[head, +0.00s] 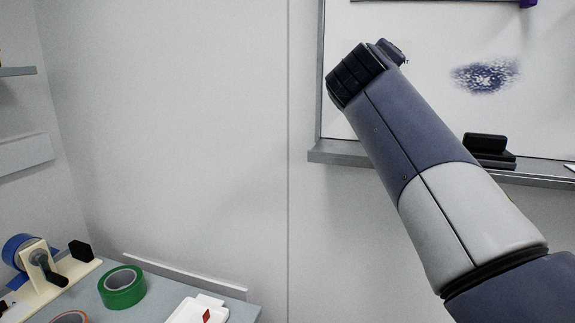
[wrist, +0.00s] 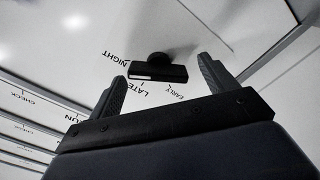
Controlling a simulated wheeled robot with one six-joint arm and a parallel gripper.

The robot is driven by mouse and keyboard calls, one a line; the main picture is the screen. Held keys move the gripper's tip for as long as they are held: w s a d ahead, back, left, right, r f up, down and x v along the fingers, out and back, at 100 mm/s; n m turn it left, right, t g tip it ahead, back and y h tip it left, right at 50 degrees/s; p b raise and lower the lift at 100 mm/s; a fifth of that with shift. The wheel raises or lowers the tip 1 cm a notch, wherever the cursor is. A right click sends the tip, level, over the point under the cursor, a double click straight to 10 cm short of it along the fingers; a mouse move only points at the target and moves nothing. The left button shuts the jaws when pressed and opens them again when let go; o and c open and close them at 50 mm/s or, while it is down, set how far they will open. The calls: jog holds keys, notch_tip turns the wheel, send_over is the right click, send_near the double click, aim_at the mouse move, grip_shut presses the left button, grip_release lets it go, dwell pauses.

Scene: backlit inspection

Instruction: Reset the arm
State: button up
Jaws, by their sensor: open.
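My arm (head: 425,165) is raised in the head view and reaches up and left in front of the whiteboard (head: 430,60). My gripper (wrist: 162,69) shows in the wrist view, with its two dark fingers spread apart and nothing held between them. Beyond the fingertips is a white board surface with the words NIGHT, LATE and EARLY. A black block with a pale face (wrist: 158,70) shows by these words, seen between the fingers. I cannot tell how far it is from the fingertips. The fingers are not clearly visible in the head view.
A table at the lower left holds a green tape roll (head: 104,289), a tape dispenser (head: 45,270) and a white tray (head: 188,312) with a small red piece. A black eraser-like object (head: 487,147) rests on the whiteboard ledge (head: 338,155). The wall left of the arm is clear.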

jog(key=shift+f+n+p, duration=0.2)
jog(key=shift+n+p, duration=7.6)
jog(key=shift+n, duration=0.8)
jog(key=shift+s+f, duration=0.1)
